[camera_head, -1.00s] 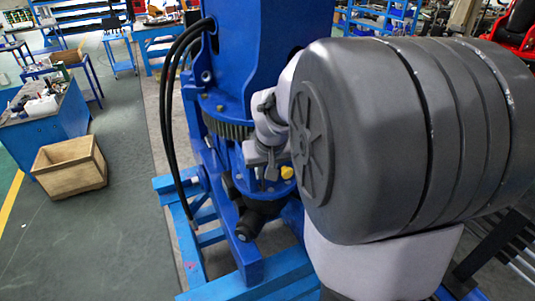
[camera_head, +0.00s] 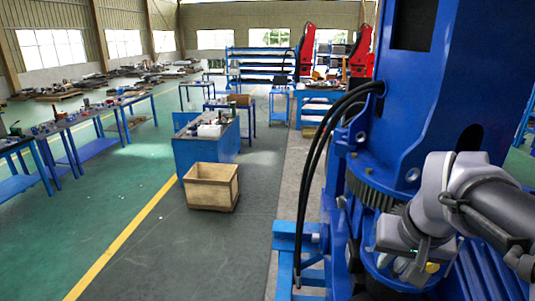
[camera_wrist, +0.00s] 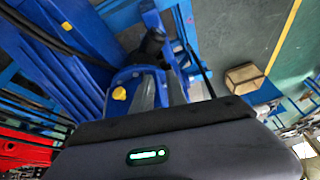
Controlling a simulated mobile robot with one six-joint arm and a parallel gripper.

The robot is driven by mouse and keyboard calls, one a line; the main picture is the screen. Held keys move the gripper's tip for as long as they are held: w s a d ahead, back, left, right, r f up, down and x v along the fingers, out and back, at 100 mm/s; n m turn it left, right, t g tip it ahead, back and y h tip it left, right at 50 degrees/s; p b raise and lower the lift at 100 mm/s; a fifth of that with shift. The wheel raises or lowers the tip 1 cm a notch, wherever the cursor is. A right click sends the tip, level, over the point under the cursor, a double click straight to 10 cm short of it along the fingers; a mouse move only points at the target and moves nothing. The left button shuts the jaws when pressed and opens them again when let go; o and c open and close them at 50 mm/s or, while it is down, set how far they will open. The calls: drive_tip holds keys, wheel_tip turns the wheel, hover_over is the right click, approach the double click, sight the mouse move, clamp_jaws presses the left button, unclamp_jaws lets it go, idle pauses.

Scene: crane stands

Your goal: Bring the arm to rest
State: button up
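My gripper (camera_head: 405,268) is at the lower right of the head view, beside the blue crane stand (camera_head: 425,95). My grey arm link (camera_head: 505,208) comes in from the right edge. In the wrist view two grey fingers of my gripper (camera_wrist: 161,88) stand a little apart, with nothing seen held between them. A yellow knob (camera_wrist: 119,93) on the blue stand (camera_wrist: 75,30) shows just left of the fingers. The knob (camera_head: 432,267) also shows near the gripper in the head view. I cannot tell whether the gripper touches the stand.
Black cables (camera_head: 315,165) hang down the stand's left side. Blue tables (camera_head: 72,145) line the left. Open floor lies left of the crate.

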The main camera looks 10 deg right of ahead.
drive_tip(key=s+a+f+y+b, duration=0.1)
drive_tip(key=s+a+f+b, duration=0.3)
drive_tip(key=f, duration=0.7)
drive_tip(key=s+a+f+y+b, duration=0.1)
drive_tip(key=s+a+f+b, duration=0.2)
drive_tip(key=a+f+b, duration=0.5)
drive_tip(key=s+a+f+t+y+b, duration=0.1)
drive_tip(key=s+a+f+b, duration=0.3)
drive_tip(key=f+b, duration=0.8)
drive_tip(key=shift+s+a+f+b, duration=0.3)
drive_tip(key=shift+a+f+b, duration=0.05)
drive_tip(key=shift+a+f, duration=0.6)
